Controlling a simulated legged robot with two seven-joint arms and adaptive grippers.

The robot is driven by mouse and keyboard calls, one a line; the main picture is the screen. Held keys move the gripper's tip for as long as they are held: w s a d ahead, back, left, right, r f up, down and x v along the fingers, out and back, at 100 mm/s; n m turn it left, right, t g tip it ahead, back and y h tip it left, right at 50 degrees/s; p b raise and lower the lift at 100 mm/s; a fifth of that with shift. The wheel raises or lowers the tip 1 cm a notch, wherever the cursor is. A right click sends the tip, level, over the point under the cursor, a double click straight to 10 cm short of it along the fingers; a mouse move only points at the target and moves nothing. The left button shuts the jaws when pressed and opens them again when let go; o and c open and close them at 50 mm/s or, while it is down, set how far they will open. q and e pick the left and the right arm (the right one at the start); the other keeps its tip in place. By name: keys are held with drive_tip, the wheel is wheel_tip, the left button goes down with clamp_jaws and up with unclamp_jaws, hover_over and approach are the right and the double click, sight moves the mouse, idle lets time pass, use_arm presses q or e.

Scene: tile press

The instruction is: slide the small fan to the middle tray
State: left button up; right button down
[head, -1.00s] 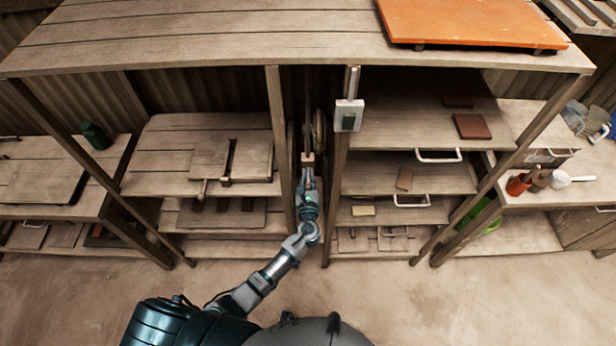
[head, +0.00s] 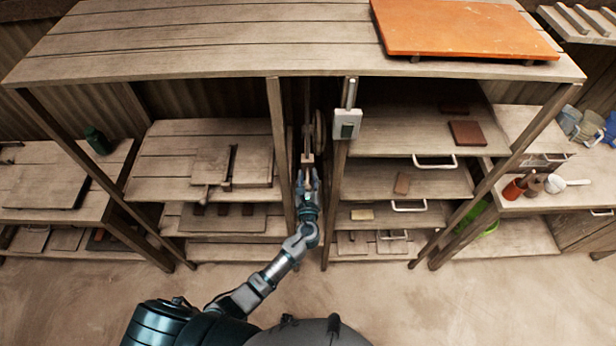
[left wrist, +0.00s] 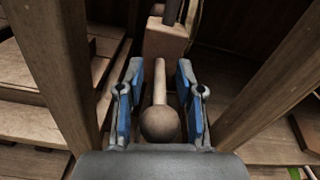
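I cannot make out a small fan in either view. My left gripper (head: 307,178) reaches into the narrow bay between two posts, below a wooden block (head: 307,158) on an upright rod. In the left wrist view the gripper (left wrist: 159,90) is open, its blue-padded fingers on either side of a wooden handle with a round knob (left wrist: 160,124). Gaps show beside the handle. The handle points toward me from the block (left wrist: 166,38). My right gripper is not in view.
Posts (head: 281,150) stand close on both sides of my left forearm. A switch box (head: 346,124) is on the right post. An orange slab (head: 465,28) lies on top. Shelves with wooden boards (head: 252,162) are at left. The floor in front is clear.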

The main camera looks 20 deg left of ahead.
use_arm(q)
drive_tip(key=v, duration=1.2)
drive_tip(key=s+a+f+n+g+h, duration=0.1)
drive_tip(key=s+f+n+g, duration=0.25)
drive_tip(key=f, duration=0.75)
drive_tip(key=s+a+f+n+g+h, duration=0.1)
drive_tip(key=s+a+f+n+g, duration=0.2)
drive_tip(key=f, duration=0.8)
drive_tip(key=s+f+n+g+h, duration=0.1)
drive_tip(key=s+f+n+g, duration=0.2)
drive_tip(key=f, duration=0.8)
drive_tip(key=s+a+f+n+g, duration=0.2)
drive_tip(key=s+f+n, duration=0.4)
drive_tip(key=s, duration=0.5)
drive_tip(key=s+a+f+n+g+h+b, duration=0.1)
drive_tip(key=s+a+f+n+g, duration=0.1)
drive_tip(key=s+f+n, duration=0.4)
drive_tip(key=s+a+f+n+g+h, duration=0.1)
drive_tip(key=s+a+f+n+g, duration=0.2)
drive_tip(key=s, duration=1.4)
wheel_tip(320, 180, down, 5)
drive_tip(key=n, duration=0.3)
drive_tip(key=shift+r+n+b, duration=0.2)
drive_tip(key=shift+n+b, duration=0.15)
drive_tip(key=shift+b, duration=0.05)
